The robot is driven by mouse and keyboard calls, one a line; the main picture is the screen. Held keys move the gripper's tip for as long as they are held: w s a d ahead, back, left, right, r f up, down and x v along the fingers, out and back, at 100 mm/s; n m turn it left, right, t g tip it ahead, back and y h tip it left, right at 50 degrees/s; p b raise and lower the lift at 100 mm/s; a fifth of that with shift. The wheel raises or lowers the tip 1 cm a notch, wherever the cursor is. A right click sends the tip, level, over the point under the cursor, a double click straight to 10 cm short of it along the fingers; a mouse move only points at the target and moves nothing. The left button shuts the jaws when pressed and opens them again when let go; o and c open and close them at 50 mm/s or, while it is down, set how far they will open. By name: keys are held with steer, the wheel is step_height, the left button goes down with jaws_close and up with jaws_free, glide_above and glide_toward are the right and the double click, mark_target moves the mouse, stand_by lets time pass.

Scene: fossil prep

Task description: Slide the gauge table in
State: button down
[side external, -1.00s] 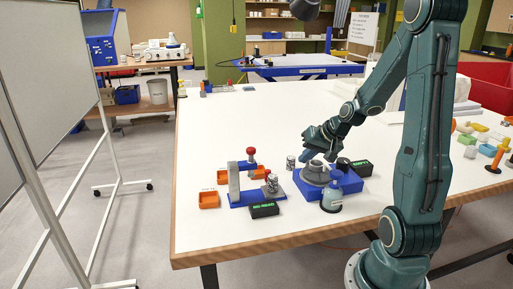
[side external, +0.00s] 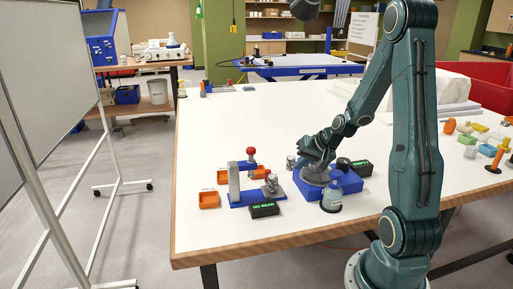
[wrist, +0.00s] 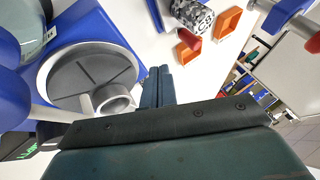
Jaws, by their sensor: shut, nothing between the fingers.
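The gauge stand has a blue base (side external: 242,199), a grey upright (side external: 233,182) and a red knob (side external: 251,152). A patterned can (side external: 271,183) stands at its right end on a small grey part, which may be the gauge table; I cannot tell for sure. My gripper (wrist: 158,72) is shut and empty. In the side view it is low, beside the grey turntable (side external: 313,176) on a second blue base (side external: 346,184). The wrist view shows the turntable's slotted disc (wrist: 75,75) and a grey ring (wrist: 108,99) left of the fingers.
A second patterned can (side external: 291,162) stands close to my gripper. A blue-grey bottle (side external: 331,200) is in front of the turntable. Displays (side external: 264,209) (side external: 361,168) and orange trays (side external: 208,199) stand nearby. The white table (side external: 240,115) is clear behind the gauge stand.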

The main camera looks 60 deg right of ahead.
mark_target(268, 173)
steer(key=x, duration=0.5)
steer(key=shift+w+f, duration=0.25)
steer(key=shift+w+a+f, duration=0.1)
steer(key=shift+w+a, duration=0.05)
steer(key=shift+w, duration=0.2)
steer(key=shift+w+a, duration=0.4)
steer(key=shift+w, duration=0.3)
steer(key=shift+w+a, duration=0.4)
steer(key=shift+w, duration=0.35)
steer(key=shift+w+a, duration=1.4)
steer(key=shift+s+d, duration=0.1)
steer(key=shift+s, duration=0.05)
